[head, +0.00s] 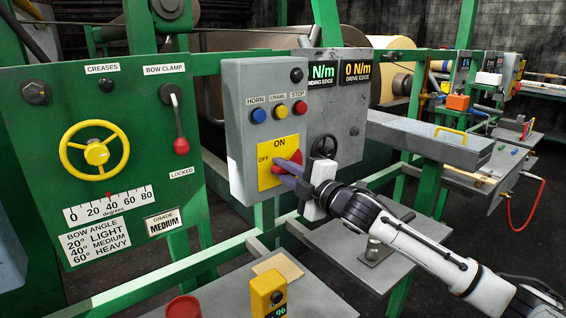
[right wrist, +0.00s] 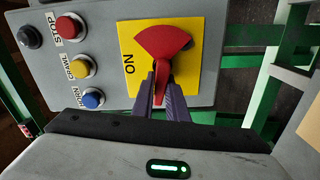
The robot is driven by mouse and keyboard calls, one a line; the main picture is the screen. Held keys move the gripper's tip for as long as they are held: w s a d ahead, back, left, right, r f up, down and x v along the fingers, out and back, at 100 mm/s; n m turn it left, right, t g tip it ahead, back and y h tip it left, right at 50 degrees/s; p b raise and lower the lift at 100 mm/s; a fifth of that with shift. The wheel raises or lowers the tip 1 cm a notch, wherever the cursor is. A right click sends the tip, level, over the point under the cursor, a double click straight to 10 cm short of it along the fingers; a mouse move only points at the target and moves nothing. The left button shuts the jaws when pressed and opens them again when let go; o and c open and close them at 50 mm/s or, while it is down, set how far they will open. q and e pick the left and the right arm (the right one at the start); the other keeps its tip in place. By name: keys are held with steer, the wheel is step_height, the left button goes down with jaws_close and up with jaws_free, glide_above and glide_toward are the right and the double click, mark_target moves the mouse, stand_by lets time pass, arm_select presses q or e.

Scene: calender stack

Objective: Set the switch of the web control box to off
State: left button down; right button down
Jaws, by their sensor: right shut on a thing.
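The grey web control box (head: 240,95) stands in the middle of the head view. Its yellow switch plate (head: 265,178) has ON at the top and OFF at the left. The red switch (head: 296,158) sits on this plate; in the right wrist view, its red fan-shaped part (right wrist: 163,41) and narrow handle show. The handle points toward the OFF side, away from ON. My right gripper (head: 279,169) has come in from the right, its purple fingers shut on the handle. The fingers partly cover the switch. In the right wrist view, OFF is hidden. My left gripper is not in view.
Blue, yellow and red buttons (head: 279,111) sit above the plate. A green panel (head: 70,150) with a yellow wheel stands at the left. Grey shelves (head: 345,245) lie below the box.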

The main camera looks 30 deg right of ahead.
steer(key=shift+a+f+n+p, duration=0.1)
steer(key=shift+f+n+p, duration=0.25)
steer(key=shift+n, duration=0.75)
steer(key=c, duration=1.7)
jaws_free()
steer(key=shift+c, duration=0.2)
steer(key=shift+s, duration=0.1)
steer(key=s+b, duration=0.2)
steer(key=s, duration=0.8)
steer(key=shift+d, duration=0.4)
steer(key=shift+s, duration=0.1)
